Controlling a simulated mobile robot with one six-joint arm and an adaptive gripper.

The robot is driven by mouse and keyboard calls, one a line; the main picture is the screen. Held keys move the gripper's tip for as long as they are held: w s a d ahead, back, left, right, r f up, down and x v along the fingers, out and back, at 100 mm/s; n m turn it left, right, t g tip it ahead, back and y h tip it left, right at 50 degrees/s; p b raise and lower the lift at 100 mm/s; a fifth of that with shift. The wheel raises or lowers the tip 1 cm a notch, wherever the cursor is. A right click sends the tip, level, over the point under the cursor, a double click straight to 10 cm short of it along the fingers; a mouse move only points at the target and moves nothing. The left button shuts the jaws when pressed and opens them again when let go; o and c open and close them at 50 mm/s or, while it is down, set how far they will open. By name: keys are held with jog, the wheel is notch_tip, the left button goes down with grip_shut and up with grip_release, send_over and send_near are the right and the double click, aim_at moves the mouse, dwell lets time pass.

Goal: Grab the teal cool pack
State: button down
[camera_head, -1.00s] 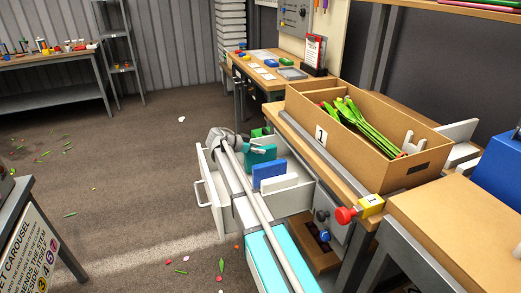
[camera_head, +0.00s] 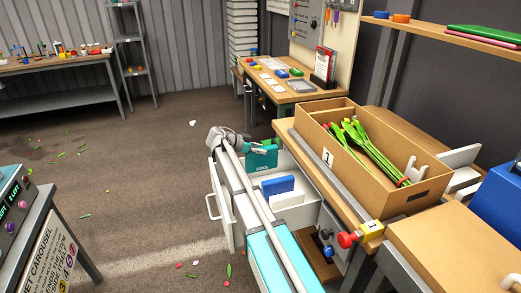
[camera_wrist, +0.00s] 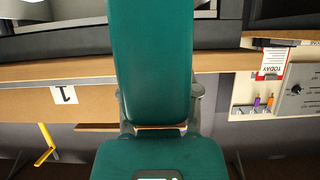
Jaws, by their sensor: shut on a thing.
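The teal cool pack (camera_head: 263,158) stands at the back of the open drawer (camera_head: 224,213), in the jaws of my gripper (camera_head: 257,148). It looks slightly raised, but I cannot tell how far its bottom is from the drawer floor. In the wrist view, the teal pack (camera_wrist: 152,55) fills the middle, with grey fingers of my gripper (camera_wrist: 160,108) at both sides. The fingers are shut on it.
A blue pack (camera_head: 277,187) and a white pack (camera_head: 288,200) remain in the drawer. A bench with a cardboard box (camera_head: 399,188) of tulips stands to the right. The floor left of the drawer is mostly clear, with scattered petals.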

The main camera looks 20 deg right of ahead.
jog(key=shift+r+p, duration=2)
jog(key=shift+r, duration=0.5)
